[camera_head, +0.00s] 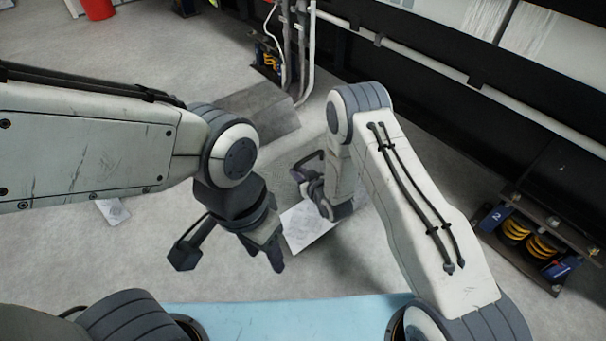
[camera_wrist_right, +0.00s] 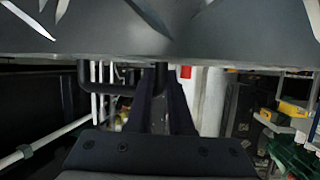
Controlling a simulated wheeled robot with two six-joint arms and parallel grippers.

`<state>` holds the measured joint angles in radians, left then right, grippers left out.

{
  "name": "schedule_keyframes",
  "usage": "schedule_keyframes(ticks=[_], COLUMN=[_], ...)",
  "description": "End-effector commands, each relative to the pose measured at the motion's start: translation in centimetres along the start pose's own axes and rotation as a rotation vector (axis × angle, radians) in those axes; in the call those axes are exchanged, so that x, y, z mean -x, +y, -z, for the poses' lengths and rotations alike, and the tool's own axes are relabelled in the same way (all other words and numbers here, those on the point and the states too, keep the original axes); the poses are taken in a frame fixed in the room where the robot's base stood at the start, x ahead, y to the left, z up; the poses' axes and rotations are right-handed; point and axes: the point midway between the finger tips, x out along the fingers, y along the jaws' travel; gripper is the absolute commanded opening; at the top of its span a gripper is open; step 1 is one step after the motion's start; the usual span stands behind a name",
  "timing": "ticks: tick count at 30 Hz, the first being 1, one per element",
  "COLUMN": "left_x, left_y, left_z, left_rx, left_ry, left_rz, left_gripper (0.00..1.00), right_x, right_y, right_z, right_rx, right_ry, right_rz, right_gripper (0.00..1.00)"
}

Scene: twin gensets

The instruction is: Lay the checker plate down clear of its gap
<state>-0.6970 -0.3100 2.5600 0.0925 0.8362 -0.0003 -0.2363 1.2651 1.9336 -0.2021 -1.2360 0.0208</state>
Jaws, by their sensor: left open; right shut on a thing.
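The checker plate (camera_head: 308,228) shows in the head view as a pale, patterned sheet beside my right gripper (camera_head: 326,208). In the right wrist view the plate (camera_wrist_right: 165,35) fills the top of the picture, dark with bright raised lozenges, its near edge running across. A dark bar or loop (camera_wrist_right: 108,88) shows left of the fingers. My left gripper (camera_head: 266,252) is open and empty, left of the plate. I cannot tell the plate's height above the floor.
A darker grey flat patch (camera_head: 252,112) lies on the floor beyond the arms; I cannot tell whether it is sunken. White pipes (camera_head: 302,50) rise behind it. A spring mount (camera_head: 530,240) stands at right. A small pale sheet (camera_head: 113,210) lies at left. Open floor lies at upper left.

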Motion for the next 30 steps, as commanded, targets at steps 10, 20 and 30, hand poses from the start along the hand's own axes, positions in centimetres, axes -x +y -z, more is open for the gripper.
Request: schedule_keyframes(ticks=[10, 20, 30], left_x=[-3.2, -3.1, -3.1], left_y=[-0.2, -0.2, -0.2], left_z=[-0.2, -0.2, -0.2], left_rx=[0.000, 0.000, 0.000], left_ry=[0.000, 0.000, 0.000], left_rz=[0.000, 0.000, 0.000], left_gripper=[0.50, 0.50, 0.50], right_x=[-1.5, -1.5, -1.4], right_y=[0.2, 0.2, 0.1], right_z=[-3.1, -3.2, -3.6], right_rx=[0.003, 0.002, 0.000], right_ry=[0.009, 0.008, -0.002], right_rz=[0.000, 0.000, 0.001], right_gripper=[0.00, 0.00, 0.50])
